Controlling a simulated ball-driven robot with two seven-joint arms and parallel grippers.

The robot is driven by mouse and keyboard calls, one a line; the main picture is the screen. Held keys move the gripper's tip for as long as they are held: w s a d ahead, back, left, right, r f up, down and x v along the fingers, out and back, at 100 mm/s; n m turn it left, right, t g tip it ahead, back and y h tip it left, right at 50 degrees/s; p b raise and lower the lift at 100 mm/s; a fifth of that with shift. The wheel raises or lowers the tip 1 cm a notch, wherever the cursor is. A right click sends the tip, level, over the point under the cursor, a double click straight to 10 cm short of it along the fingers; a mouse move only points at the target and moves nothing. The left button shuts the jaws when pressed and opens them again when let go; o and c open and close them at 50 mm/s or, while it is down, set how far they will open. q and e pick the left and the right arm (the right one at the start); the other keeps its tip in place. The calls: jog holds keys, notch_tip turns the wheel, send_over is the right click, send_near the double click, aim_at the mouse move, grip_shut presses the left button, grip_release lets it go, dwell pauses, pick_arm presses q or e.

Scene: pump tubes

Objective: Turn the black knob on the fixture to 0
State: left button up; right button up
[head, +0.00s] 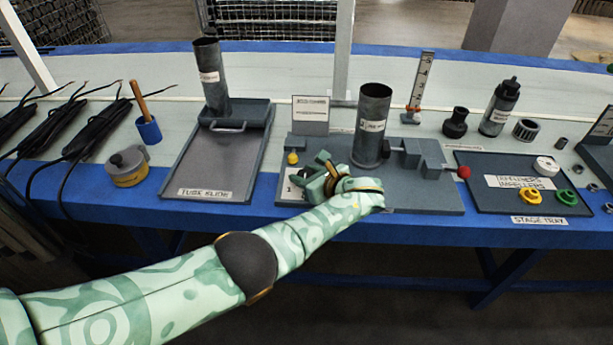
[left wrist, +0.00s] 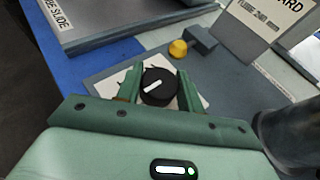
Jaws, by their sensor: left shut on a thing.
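The black knob (left wrist: 158,88) is round with a white pointer line on its face and sits on a white dial plate (left wrist: 110,87). In the left wrist view its pointer slants toward the upper right. My left gripper (left wrist: 157,84) has one green finger on each side of the knob and is shut on it. In the head view my left gripper (head: 325,182) is over the left front of the grey fixture (head: 425,199) and hides most of the knob. My right gripper is not in view.
A tall metal tube (head: 372,125) stands on the fixture right of my left gripper. A yellow knob (left wrist: 178,49) and a sign card (head: 310,113) are behind it. The tube slide tray (head: 200,187) lies to the left, the stage tray (head: 490,200) to the right.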

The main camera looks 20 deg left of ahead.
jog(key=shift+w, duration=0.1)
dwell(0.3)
pick_arm(q)
jog(key=o, duration=1)
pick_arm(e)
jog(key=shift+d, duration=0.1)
pick_arm(q)
jog(key=p+v, duration=0.3)
jog(key=v, duration=0.7)
jog(key=shift+r, duration=0.25)
jog(key=shift+f+b+v, duration=0.2)
jog(key=shift+b+v, duration=0.25)
jog(key=shift+v, duration=2.55)
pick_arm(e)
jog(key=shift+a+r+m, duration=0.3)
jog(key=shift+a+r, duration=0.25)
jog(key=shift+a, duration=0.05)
pick_arm(q)
jog(key=shift+d, duration=0.1)
